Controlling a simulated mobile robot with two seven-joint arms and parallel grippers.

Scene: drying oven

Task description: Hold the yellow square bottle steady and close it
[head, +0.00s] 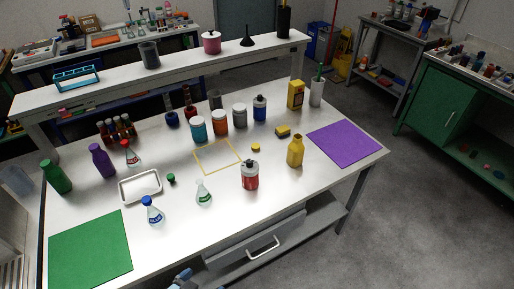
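The yellow square bottle (295,152) stands upright on the white table, right of the middle and left of the purple mat. Its narrow neck points up and no cap shows on it. A small round yellow cap (256,148) lies on the table to the left of the bottle, apart from it. Neither gripper can be made out in the head view. A small blue and grey part (181,277) shows at the bottom edge; it may be mine, but I cannot tell which part. Nothing touches the bottle.
A yellow and black block (283,132) lies behind the bottle. A red-labelled bottle (250,176) stands to its front left. A purple mat (344,142) lies to the right, a green mat (91,248) at front left. A yellow square outline (217,157) is bare inside.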

